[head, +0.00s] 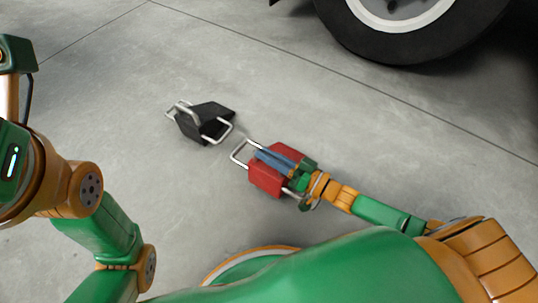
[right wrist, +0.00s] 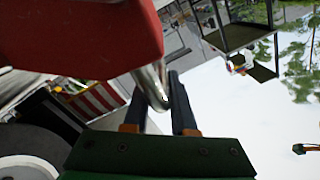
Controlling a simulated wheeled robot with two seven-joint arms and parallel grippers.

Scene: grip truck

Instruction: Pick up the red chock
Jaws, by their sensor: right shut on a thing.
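The red chock (head: 268,181) is in the middle of the head view, a wedge block with metal handles. My right gripper (head: 275,160) reaches it from the lower right. In the right wrist view my right gripper (right wrist: 158,100) is shut on the metal handle of the red chock (right wrist: 80,35), whose red body fills the upper left. I cannot tell whether the chock touches the floor. Part of my left arm shows at the left edge of the head view, but its gripper fingers do not.
A black chock (head: 207,120) with metal handles lies on the concrete floor (head: 110,90), just left of and beyond the red one. A large truck tyre (head: 410,45) stands at the top right. The floor between the chocks and the tyre is clear.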

